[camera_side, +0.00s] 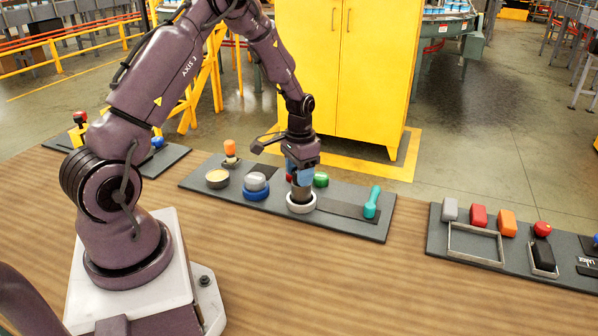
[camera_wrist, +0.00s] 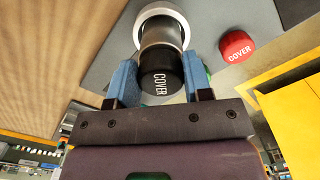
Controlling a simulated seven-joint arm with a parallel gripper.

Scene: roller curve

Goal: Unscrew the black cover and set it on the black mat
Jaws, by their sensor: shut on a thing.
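The black cover (camera_wrist: 160,88), lettered COVER, sits between the two blue fingers of my gripper (camera_wrist: 158,64) in the wrist view. My gripper (camera_side: 302,178) is shut on it and points down. A dark cylinder runs from the cover to a white ring (camera_wrist: 160,14); the ring also shows in the side view (camera_side: 301,207). I cannot tell whether the cover is still threaded on. A flat black mat (camera_side: 345,211) lies on the grey board, right of the ring. My fingers hide part of the cover in the side view.
A teal handle (camera_side: 371,202) stands at the mat's right end. Left of the ring are a grey cap on a blue ring (camera_side: 256,191) and a yellow-topped round pot (camera_side: 217,179). A red cover (camera_wrist: 237,47) and a green piece (camera_side: 321,180) are close beside my gripper.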

